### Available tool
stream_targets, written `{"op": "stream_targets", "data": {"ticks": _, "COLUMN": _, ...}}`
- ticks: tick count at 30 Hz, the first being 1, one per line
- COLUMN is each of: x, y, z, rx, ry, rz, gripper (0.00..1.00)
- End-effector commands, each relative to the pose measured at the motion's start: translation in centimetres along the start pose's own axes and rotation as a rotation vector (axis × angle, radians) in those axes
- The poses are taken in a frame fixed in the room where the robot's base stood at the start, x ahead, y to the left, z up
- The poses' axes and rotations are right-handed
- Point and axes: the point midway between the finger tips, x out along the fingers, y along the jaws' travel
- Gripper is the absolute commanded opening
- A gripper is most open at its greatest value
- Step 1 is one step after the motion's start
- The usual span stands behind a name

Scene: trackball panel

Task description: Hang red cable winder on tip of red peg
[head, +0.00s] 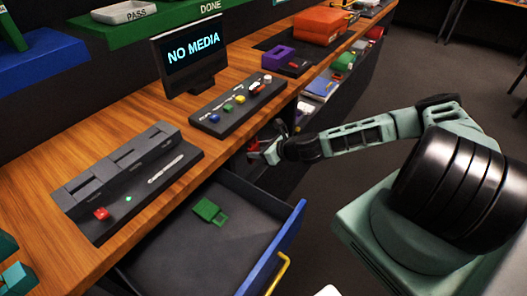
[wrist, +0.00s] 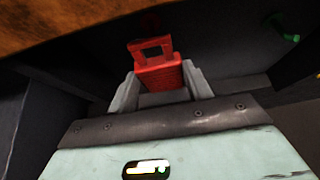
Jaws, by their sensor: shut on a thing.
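My gripper (wrist: 160,92) is shut on the red cable winder (wrist: 158,76), a red block with a rectangular window at its far end. The winder points away from the gripper, below the wooden bench edge. In the head view my gripper (head: 270,150) is at the bench's front, just beyond the open drawer, and only a bit of red shows there. A dim reddish patch lies above the winder in the wrist view; I cannot tell whether it is the red peg. A green peg (wrist: 287,29) sticks out at the upper right.
An open drawer (head: 165,255) with a blue front (head: 275,247) and yellow handle holds a green piece (head: 210,211). The wooden bench (head: 40,146) overhangs the dark space around my gripper. A button panel (head: 238,105) stands on the bench above. Shelves with coloured items lie beyond.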

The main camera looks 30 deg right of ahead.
Motion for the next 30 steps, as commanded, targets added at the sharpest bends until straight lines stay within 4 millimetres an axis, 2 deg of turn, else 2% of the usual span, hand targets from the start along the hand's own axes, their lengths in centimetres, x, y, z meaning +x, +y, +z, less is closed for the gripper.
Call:
{"op": "stream_targets", "data": {"ticks": 8, "x": 1.5, "y": 0.0, "z": 0.8, "rx": -0.002, "ry": -0.001, "rz": 0.0, "gripper": 0.27}}
{"op": "stream_targets", "data": {"ticks": 15, "x": 2.6, "y": 0.0, "z": 0.7, "rx": -0.001, "ry": 0.0, "rz": 0.001, "gripper": 0.27}}
{"op": "stream_targets", "data": {"ticks": 30, "x": 3.1, "y": 0.0, "z": 0.7, "rx": -0.001, "ry": -0.001, "rz": 0.0, "gripper": 0.27}}
